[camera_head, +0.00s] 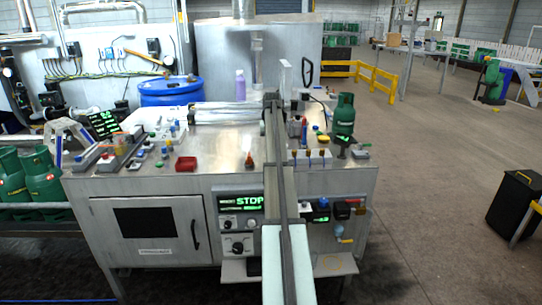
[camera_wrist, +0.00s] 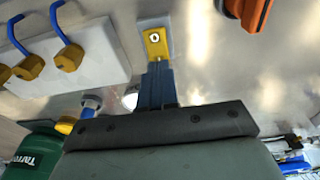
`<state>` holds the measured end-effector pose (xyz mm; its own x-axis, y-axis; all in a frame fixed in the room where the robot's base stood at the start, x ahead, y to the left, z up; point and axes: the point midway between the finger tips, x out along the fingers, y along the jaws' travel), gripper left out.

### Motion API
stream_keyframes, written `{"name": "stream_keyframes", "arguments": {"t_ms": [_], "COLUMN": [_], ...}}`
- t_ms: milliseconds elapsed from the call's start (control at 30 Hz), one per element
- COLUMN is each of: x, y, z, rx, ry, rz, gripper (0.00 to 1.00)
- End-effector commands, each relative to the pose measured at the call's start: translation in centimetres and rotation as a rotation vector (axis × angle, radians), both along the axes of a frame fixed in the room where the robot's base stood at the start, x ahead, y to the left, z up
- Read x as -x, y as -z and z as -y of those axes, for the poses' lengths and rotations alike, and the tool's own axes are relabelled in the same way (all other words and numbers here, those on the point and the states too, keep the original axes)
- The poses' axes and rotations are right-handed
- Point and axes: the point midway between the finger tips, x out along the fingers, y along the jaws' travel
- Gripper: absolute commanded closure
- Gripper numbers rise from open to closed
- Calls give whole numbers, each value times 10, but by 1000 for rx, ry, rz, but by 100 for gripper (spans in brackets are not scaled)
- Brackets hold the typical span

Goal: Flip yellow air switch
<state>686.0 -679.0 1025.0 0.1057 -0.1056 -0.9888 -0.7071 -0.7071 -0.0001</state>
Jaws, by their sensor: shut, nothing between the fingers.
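In the wrist view a small yellow piece (camera_wrist: 156,42) with a pale round spot sits on a light grey plate on the steel top. It looks like the yellow air switch. My gripper (camera_wrist: 157,68) is shut and empty. Its blue-grey fingers reach up the picture and their tips overlap the near end of the yellow piece. I cannot tell whether they touch it. In the head view my arm covers this part of the bench, so the switch and fingertips are hidden there.
A white block (camera_wrist: 75,55) with yellow fittings and blue hoses is on the left in the wrist view. An orange part (camera_wrist: 250,12) is at top right. A green cylinder (camera_head: 343,115) stands at the bench's right. A red box (camera_head: 186,163) lies on the left.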

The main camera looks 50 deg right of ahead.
Motion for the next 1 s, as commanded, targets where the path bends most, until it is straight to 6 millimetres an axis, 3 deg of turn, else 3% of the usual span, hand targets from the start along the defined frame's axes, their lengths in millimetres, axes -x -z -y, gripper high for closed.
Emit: {"name": "stream_keyframes", "arguments": {"t_ms": [1000], "x": [0], "y": [12], "z": [0], "rx": [0], "ry": [0], "rz": [0], "gripper": [100]}}
